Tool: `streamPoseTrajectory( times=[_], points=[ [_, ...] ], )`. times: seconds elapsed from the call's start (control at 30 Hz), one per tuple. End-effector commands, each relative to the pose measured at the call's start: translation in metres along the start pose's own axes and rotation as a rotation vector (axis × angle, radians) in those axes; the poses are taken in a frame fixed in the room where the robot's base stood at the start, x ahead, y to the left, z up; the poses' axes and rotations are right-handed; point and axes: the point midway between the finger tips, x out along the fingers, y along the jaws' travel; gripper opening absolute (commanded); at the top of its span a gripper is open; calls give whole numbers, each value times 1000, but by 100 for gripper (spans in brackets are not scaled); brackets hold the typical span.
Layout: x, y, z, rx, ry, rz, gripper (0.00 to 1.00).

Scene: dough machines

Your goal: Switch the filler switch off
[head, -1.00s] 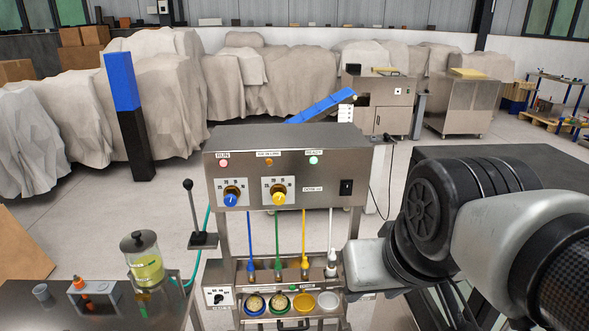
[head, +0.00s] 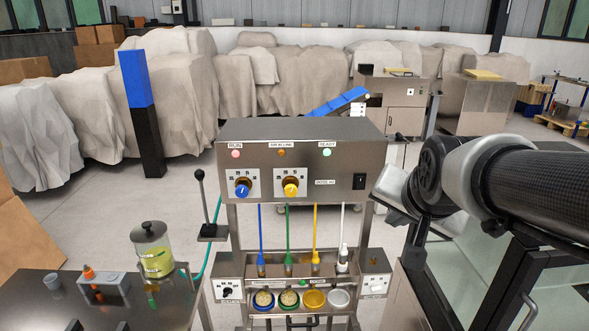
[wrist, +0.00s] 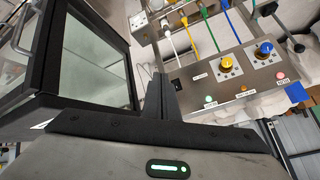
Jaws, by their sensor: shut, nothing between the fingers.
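The filler machine's steel control panel (head: 298,160) stands in the middle of the head view. It has a blue knob (head: 242,188), a yellow knob (head: 291,187) and a black rocker switch (head: 359,181) at its right end. No label readable as "filler" shows, and the rocker's position is too small to tell. My gripper (head: 384,195) is just right of the panel, its fingers barely visible there. In the wrist view my gripper (wrist: 160,92) is shut and empty, with the rocker switch (wrist: 176,84) just beyond the fingers, apparently apart from them.
Coloured nozzles hang over several small bowls (head: 313,298) below the panel. A lower box has a black rotary switch (head: 227,292). A black lever (head: 203,205) stands left of the panel. A glass-sided machine (head: 470,275) stands right, beneath my arm.

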Motion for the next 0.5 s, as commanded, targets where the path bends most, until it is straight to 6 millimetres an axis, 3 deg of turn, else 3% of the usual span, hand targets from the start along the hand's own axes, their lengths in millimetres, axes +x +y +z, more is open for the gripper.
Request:
streamPoseTrajectory(
  times=[0.03, 0.2, 0.5],
  points=[
    [24, 9, -13, 90, 40, 4, 0],
    [70, 24, -67, 362, 191, -27, 0],
    [138, -10, -77, 689, 230, -219, 0]
  ],
)
